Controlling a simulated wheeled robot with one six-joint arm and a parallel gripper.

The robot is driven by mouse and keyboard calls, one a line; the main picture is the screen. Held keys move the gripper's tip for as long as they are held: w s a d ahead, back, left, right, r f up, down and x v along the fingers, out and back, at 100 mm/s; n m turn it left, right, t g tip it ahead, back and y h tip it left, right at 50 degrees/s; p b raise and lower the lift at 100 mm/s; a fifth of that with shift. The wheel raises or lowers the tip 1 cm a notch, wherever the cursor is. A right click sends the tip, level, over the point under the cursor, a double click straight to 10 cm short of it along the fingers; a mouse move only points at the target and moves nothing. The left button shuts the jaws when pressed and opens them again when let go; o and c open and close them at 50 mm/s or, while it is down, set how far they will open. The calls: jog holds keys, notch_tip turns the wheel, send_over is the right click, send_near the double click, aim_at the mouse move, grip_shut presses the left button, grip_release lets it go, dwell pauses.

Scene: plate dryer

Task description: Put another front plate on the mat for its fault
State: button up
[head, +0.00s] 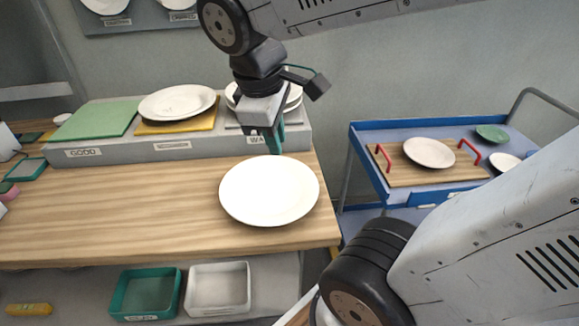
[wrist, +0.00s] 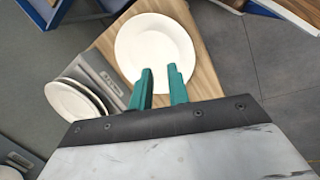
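A white plate (head: 269,195) lies face up at the right end of the wooden table. It also shows in the wrist view (wrist: 155,45). My gripper (head: 276,150) points down at its far rim in the head view. In the wrist view its green fingers (wrist: 161,70) overlap the plate, with a narrow gap and nothing visible between them. The raised ledge holds a bare green mat (head: 95,121) labelled GOOD, a yellow mat (head: 208,119) with a white plate (head: 177,101), and a grey mat with white plates (head: 293,95), partly hidden by my gripper.
A blue trolley (head: 366,136) at right carries a wooden tray (head: 400,175) with red handles and a white plate (head: 429,152). A green plate (head: 492,133) is behind it. A green bin (head: 146,293) and a white bin (head: 218,288) stand below.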

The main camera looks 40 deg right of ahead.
jog(key=s+a+f+m+y, duration=0.1)
jog(key=s+a+m+y, duration=0.2)
jog(key=s+m, duration=0.3)
jog(key=shift+s+f+m+t, duration=0.3)
jog(key=shift+s+f+m, duration=0.05)
jog(key=shift+m, duration=0.05)
